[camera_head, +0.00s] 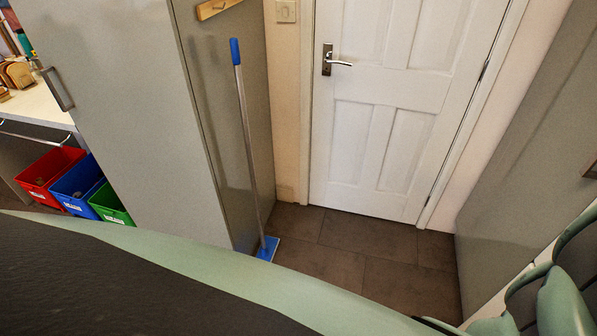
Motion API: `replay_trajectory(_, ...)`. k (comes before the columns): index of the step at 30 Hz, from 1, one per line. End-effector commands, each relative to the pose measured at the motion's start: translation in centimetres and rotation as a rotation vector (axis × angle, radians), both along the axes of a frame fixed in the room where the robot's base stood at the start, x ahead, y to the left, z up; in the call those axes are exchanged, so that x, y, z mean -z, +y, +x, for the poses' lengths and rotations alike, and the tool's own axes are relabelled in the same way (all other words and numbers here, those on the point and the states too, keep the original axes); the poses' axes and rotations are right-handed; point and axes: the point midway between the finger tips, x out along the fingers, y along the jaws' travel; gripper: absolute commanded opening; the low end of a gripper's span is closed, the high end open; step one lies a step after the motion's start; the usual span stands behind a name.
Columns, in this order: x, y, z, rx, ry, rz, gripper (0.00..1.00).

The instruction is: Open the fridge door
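A tall grey cabinet-like unit (125,90) stands at the left, with a bar handle (56,88) on the left side of its front. Its front looks shut. It may be the fridge, but I cannot tell for sure. Another tall grey panel (520,180) runs along the right edge, with a small dark piece (590,169) on it, cut off by the frame.
A blue-ended mop (246,130) leans on the left unit's side. A white door (400,75) is shut at the back. Red (50,170), blue (77,184) and green (110,205) bins sit under the counter (38,105). Dark tiled floor (350,245) is clear before the door.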

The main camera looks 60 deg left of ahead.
Motion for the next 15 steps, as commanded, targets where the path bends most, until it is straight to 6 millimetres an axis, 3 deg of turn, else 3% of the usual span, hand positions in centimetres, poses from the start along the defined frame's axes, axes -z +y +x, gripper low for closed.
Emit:
replay_trajectory(11,-0.06,-0.29,0.17,0.001,-0.001,-0.001,0.56)
replay_trajectory(15,-0.06,-0.28,0.17,0.001,-0.001,-0.001,0.41)
